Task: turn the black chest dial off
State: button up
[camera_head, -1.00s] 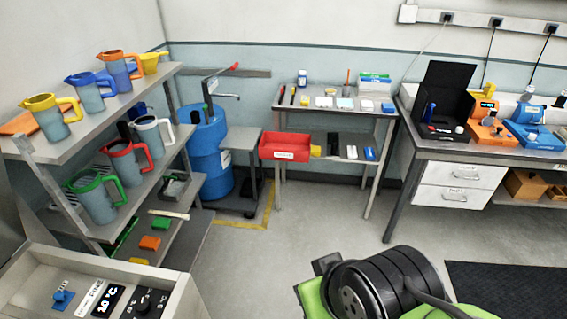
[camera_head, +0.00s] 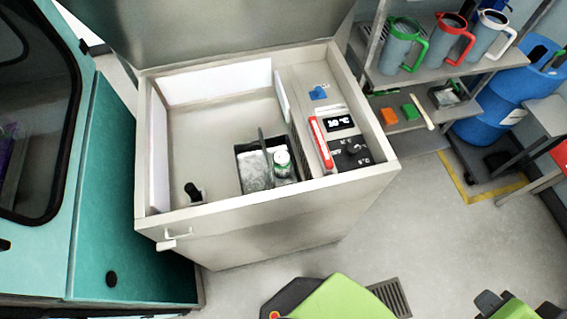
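The open chest (camera_head: 262,218) is a pale box in the middle of the view, with its lid raised at the back. The black dial (camera_head: 354,148) is a round knob on a black panel at the front right of the chest's top, below a small display (camera_head: 339,123). The dial's pointer is too small to read. Green and black parts of my arm show along the bottom edge, well apart from the dial. I cannot make out my gripper's fingers.
Inside the chest stand a dark basket (camera_head: 249,171) and a white bottle with a green cap (camera_head: 282,162). A blue knob (camera_head: 319,93) and a red strip (camera_head: 321,143) lie near the dial. A teal cabinet (camera_head: 112,210) is on the left.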

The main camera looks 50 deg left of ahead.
aim_at(353, 149)
jog(key=u, duration=2.35)
